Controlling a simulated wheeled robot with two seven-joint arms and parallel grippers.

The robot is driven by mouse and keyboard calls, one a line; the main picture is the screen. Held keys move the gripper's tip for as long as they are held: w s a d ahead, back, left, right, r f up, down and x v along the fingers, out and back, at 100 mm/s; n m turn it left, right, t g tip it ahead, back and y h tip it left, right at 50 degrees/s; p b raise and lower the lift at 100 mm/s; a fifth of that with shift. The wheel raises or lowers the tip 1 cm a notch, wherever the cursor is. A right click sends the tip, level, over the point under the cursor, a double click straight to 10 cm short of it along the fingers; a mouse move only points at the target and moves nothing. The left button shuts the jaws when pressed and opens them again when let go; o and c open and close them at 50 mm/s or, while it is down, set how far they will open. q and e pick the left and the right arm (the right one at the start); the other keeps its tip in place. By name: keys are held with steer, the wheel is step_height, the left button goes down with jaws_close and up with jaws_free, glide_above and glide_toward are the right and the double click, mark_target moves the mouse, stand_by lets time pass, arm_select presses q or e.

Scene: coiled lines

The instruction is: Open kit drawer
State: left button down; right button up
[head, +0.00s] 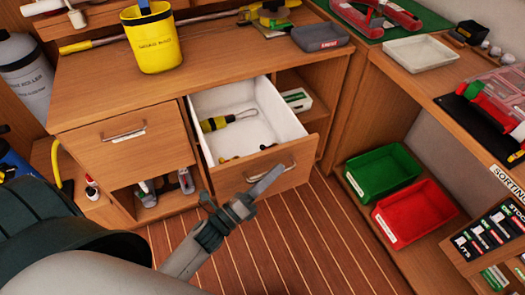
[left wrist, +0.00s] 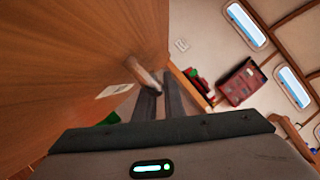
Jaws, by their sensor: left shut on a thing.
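The kit drawer (head: 262,166) is pulled well out of the wooden cabinet in the head view. Its white inside (head: 265,108) shows a yellow-handled tool (head: 228,121) and a few small dark items near the front. The metal drawer handle (head: 288,168) is on the drawer front, and it also shows in the left wrist view (left wrist: 140,72). My left gripper (head: 268,180) is at this handle with its fingers shut on it. In the left wrist view the fingers (left wrist: 160,98) meet the handle's end. My right gripper is not in view.
A closed drawer (head: 120,150) sits to the left. A yellow bucket (head: 152,42) and a grey tray (head: 320,36) stand on the cabinet top. Green (head: 383,190) and red (head: 440,208) bins are at the right. The striped floor before the drawer is clear.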

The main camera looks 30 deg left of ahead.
arm_select(q)
steer(key=shift+s+d, duration=1.75)
steer(key=shift+d, duration=0.3)
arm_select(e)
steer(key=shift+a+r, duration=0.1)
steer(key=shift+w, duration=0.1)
arm_select(q)
steer(key=c, duration=2.1)
jaws_free()
